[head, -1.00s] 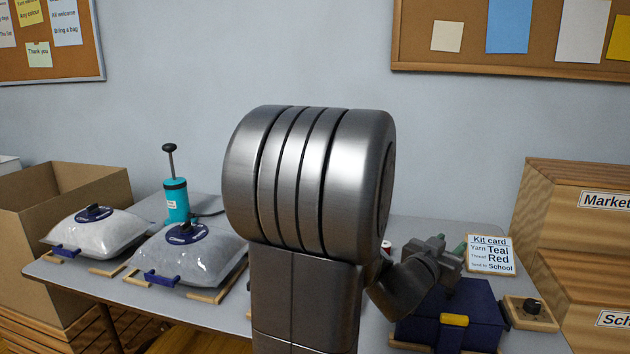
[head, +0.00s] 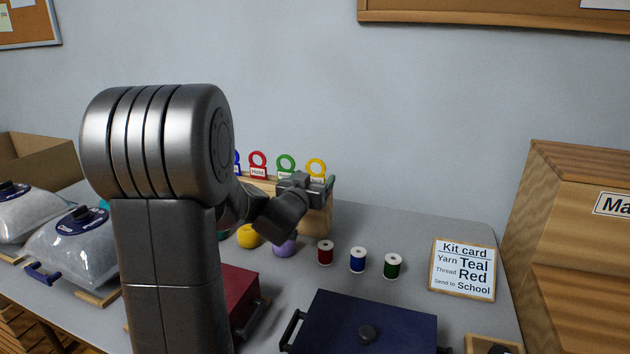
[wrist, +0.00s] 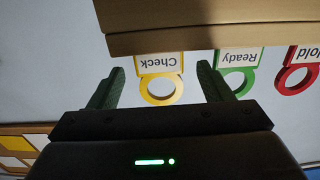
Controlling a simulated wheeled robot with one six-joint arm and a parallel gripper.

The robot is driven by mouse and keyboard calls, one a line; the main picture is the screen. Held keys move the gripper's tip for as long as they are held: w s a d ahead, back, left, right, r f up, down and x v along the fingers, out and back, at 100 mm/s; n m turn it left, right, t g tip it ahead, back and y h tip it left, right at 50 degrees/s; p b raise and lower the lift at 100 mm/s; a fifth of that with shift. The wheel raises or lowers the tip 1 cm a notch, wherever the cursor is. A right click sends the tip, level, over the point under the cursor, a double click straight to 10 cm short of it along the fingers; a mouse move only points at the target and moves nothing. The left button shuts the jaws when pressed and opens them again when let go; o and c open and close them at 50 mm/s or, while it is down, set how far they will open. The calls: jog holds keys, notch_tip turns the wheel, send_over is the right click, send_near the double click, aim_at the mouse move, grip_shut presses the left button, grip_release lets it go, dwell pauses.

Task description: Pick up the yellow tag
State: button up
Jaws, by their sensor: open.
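The yellow tag (head: 316,166) has a ring top and a white label, and it stands in a wooden rack (head: 318,222) at the back of the table. In the wrist view the yellow tag (wrist: 162,90) appears upside down, and its label reads "Check". My gripper (head: 306,178) is at the rack's right end, in front of the tag, and hides part of it. In the wrist view my gripper (wrist: 160,72) is open, with a finger on either side of the tag and a gap to each. Nothing is held.
Green (head: 286,162), red (head: 257,163) and blue tags stand left of the yellow one; the green "Ready" tag (wrist: 238,80) is close to one finger. Yarn balls (head: 285,246) and thread spools (head: 357,260) sit in front. A kit card (head: 463,268) stands right. My arm hides the table's left middle.

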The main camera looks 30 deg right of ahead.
aim_at(315, 176)
jog(key=x, duration=0.4)
jog(key=c, duration=1)
